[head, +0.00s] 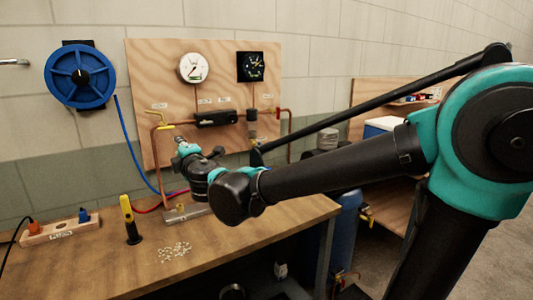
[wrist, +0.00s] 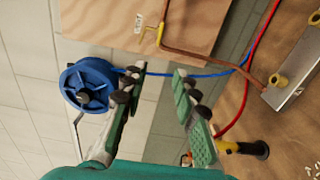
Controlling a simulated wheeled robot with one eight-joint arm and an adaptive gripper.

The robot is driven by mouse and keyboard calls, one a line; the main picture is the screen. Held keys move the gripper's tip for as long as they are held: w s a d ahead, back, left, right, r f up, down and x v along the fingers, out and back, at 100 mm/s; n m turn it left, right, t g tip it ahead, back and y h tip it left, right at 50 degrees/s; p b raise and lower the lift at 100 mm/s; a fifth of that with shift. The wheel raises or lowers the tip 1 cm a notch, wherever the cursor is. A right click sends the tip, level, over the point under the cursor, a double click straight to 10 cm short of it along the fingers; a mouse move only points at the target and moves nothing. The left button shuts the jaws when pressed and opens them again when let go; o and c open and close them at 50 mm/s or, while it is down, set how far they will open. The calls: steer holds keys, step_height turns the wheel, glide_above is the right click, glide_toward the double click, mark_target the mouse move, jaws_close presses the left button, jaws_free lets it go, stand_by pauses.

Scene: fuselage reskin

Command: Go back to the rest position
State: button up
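My gripper (wrist: 160,76) shows in the wrist view with its two green and dark fingers spread apart. Nothing is between the fingertips. In that view the blue hose reel (wrist: 88,85) lies left of the fingers. In the head view my arm reaches left over the workbench (head: 110,268), and its wrist is in front of the plywood gauge board (head: 150,75).
A yellow-and-black tool (head: 129,220) stands on the bench beside scattered small pale pieces (head: 174,252). A power strip (head: 60,230) lies at the left. Copper pipes, gauges (head: 193,68) and a blue hose (head: 133,150) are close to my wrist. A metal block (head: 187,212) lies below it.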

steer(key=w+d+f+m+g+h, duration=0.15)
steer(key=d+f+m+h, duration=0.3)
steer(key=d, duration=0.55)
steer(key=w+d+f+m+h, duration=0.25)
steer(key=d+f+m, duration=0.3)
steer(key=d, duration=0.55)
steer(key=w+d+f+m+g+h, duration=0.1)
steer(key=d+f+m+h, duration=0.4)
steer(key=d, duration=0.5)
steer(key=s+d+f+m+g, duration=0.25)
steer(key=s+d+f, duration=0.25)
steer(key=d+f, duration=0.25)
steer(key=s+d+f+m+g+y, duration=0.1)
steer(key=s+d+f+m+g, duration=0.2)
steer(key=s+f, duration=0.3)
steer(key=s+d+f+m+g+y, duration=0.1)
steer(key=s+d+f+m+g, duration=0.2)
steer(key=s+f, duration=0.4)
steer(key=s+m, duration=0.1)
steer(key=s, duration=0.2)
steer(key=shift+s+d+f, duration=0.25)
steer(key=shift+s+d, duration=0.05)
steer(key=shift+s, duration=0.1)
